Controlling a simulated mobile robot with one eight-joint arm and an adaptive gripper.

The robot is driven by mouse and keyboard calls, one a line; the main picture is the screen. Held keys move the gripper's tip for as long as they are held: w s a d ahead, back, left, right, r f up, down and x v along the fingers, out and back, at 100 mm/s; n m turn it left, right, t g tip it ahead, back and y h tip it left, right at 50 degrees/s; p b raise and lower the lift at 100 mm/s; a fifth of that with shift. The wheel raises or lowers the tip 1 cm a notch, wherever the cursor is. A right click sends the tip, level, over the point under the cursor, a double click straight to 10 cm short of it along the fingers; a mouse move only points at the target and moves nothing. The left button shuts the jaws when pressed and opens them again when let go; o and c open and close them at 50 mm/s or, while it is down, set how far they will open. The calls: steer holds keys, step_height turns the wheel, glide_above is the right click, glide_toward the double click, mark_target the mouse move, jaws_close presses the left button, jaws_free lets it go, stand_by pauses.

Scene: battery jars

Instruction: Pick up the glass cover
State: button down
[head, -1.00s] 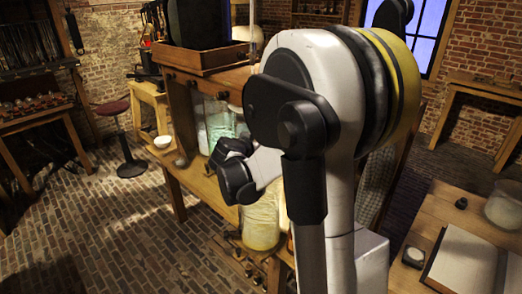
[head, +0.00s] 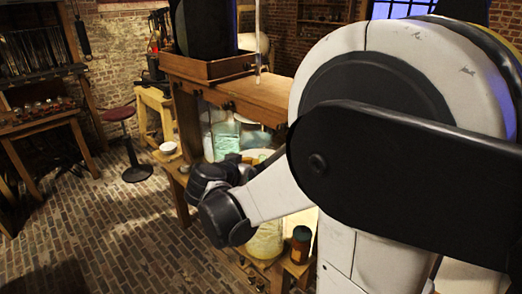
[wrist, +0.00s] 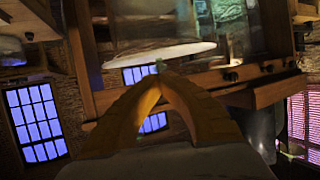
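The glass cover (wrist: 160,53) is a pale, thin disc in the wrist view, which shows the place upside down. A small greenish knob stands out from its middle. My gripper (wrist: 161,76) has yellow-orange fingers whose tips come together at this knob and look shut on it. A clear glass jar (wrist: 150,22) is behind the disc; I cannot tell whether the cover touches its rim. In the head view, my arm hides the gripper, and I cannot make out the cover for certain.
Glass jars (head: 228,140) stand under the wooden bench shelf (head: 250,98), close to my wrist. A yellowish jar (head: 264,242) and a brown jar (head: 300,245) stand lower down. A stool (head: 135,172) is at the left. The brick floor (head: 90,230) at the left is clear.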

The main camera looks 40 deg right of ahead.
steer(key=s+a, duration=0.3)
steer(key=a, duration=0.3)
steer(key=shift+c, duration=2.2)
jaws_free()
steer(key=shift+a, duration=0.1)
